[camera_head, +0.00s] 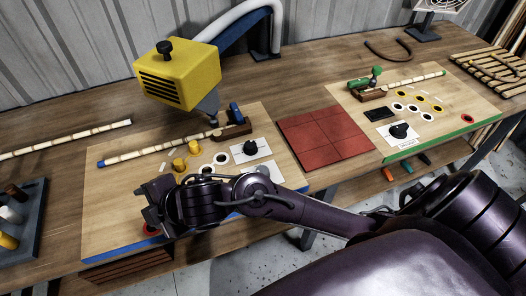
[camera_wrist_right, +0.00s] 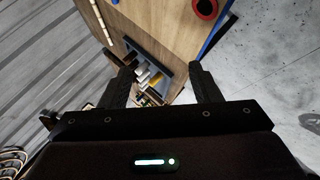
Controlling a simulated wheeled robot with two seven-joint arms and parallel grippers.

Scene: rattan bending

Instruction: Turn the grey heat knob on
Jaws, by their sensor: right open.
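No knob looks clearly grey. A dark knob (camera_head: 250,147) sits on a white plate (camera_head: 238,155) on the left board (camera_head: 110,215). A similar dark knob (camera_head: 398,131) sits on a white plate on the right board (camera_head: 470,92). Another black knob (camera_head: 164,47) tops the yellow heater box (camera_head: 182,75). My right gripper (camera_head: 150,205) is over the front left of the left board, apart from the knobs, with its wrist hiding part of the board. In the wrist view the right gripper (camera_wrist_right: 163,88) is open with nothing between its fingers. My left gripper is not in view.
A grey tray (camera_head: 38,225) of small items stands at the left and also shows in the wrist view (camera_wrist_right: 146,60). Yellow pegs (camera_head: 186,155) stand close to the left knob. A red tiled mat (camera_head: 325,137) lies between the boards. Rattan poles (camera_head: 65,139) lie on the bench.

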